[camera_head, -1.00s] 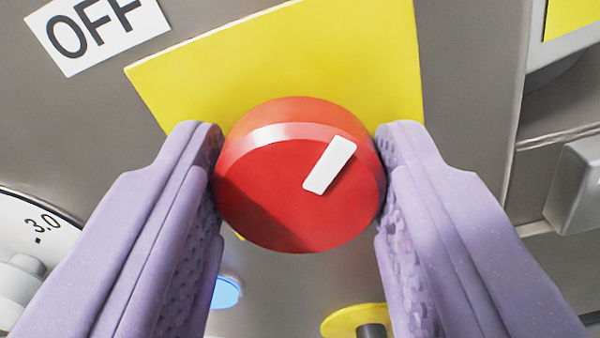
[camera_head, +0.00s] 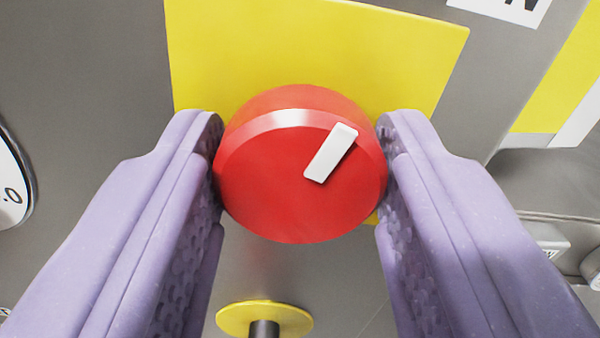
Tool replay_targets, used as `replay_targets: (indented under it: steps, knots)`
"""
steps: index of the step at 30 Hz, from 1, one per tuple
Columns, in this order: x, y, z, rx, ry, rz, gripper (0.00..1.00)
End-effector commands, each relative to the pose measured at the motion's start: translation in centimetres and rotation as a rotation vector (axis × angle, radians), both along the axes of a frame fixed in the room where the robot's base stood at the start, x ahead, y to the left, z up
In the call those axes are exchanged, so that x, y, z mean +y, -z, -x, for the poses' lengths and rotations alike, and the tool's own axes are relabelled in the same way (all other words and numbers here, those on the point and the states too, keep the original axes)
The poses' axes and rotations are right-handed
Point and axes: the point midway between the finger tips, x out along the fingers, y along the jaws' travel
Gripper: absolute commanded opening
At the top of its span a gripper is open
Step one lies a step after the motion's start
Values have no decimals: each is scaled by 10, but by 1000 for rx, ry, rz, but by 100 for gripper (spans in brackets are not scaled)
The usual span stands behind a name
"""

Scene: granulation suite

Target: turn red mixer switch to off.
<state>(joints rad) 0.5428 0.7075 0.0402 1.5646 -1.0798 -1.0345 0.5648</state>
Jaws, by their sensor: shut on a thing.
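The red mixer switch (camera_head: 285,185) is a round red knob with a white marker bar. It sits in the middle of the view, in front of a yellow plate (camera_head: 300,50) on a grey panel. My gripper (camera_head: 301,165) is shut on the knob, with one lilac finger against its left side and one against its right. The white marker points up and to the right in the picture. A white label (camera_head: 510,8) at the top right is cut off and shows an N. No OFF label is in view.
A yellow disc (camera_head: 240,317) with a dark stem stands below the knob. Part of a white dial (camera_head: 12,180) shows at the left edge. Another yellow plate (camera_head: 565,80) and grey fittings are at the right.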

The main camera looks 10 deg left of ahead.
Motion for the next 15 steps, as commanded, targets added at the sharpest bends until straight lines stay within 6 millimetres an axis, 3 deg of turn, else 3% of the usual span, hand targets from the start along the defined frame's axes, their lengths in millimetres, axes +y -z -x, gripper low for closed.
replay_targets:
  steps: [15]
  knots:
    - [1, 4, 0, -170, 1, 463, 16]
